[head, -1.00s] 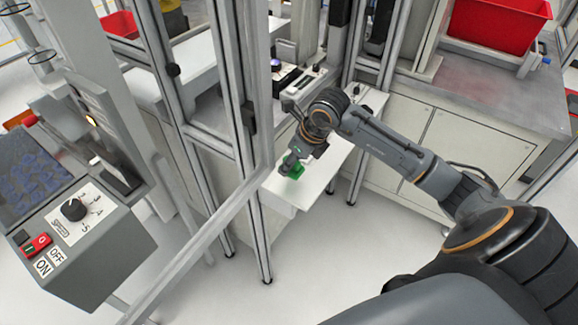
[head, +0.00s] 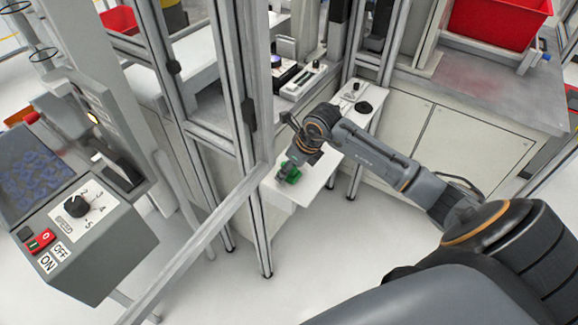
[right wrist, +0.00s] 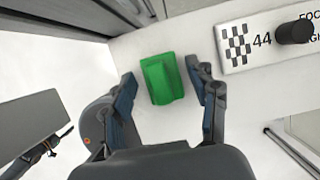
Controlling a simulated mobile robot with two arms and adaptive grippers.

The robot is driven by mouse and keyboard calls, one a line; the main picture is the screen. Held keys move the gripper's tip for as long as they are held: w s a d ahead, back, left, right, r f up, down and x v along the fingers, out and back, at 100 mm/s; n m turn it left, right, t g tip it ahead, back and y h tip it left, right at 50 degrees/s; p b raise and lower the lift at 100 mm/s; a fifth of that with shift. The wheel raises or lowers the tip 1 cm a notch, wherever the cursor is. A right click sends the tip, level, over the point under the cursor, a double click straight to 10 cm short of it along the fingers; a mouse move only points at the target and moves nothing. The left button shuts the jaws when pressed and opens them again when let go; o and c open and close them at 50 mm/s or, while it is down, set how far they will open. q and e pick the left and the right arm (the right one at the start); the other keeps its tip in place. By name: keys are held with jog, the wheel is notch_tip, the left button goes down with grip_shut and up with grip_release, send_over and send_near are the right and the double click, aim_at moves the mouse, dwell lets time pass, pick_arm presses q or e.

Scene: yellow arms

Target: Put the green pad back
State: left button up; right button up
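The green pad (head: 291,173) lies on the white table (head: 311,187) beyond the metal frame. In the right wrist view the green pad (right wrist: 161,79) is a block with a raised middle. My right gripper (head: 285,165) is low at the pad in the head view, which hides part of it. In the right wrist view my right gripper (right wrist: 163,82) is open, with one finger on each side of the pad and a visible gap to each. My left gripper is in neither view.
A white label plate with a black knob (right wrist: 295,32) sits beside the pad. Metal frame posts (head: 249,115) stand close left of my right arm. A control box (head: 85,240) with a dial is at the left. A red bin (head: 500,25) sits on the right bench.

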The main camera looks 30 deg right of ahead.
jog(key=shift+r, duration=0.15)
jog(key=shift+r, duration=0.25)
jog(key=b+v, duration=0.1)
jog(key=v, duration=1)
jog(key=shift+s+r, duration=0.25)
jog(key=shift+r, duration=0.05)
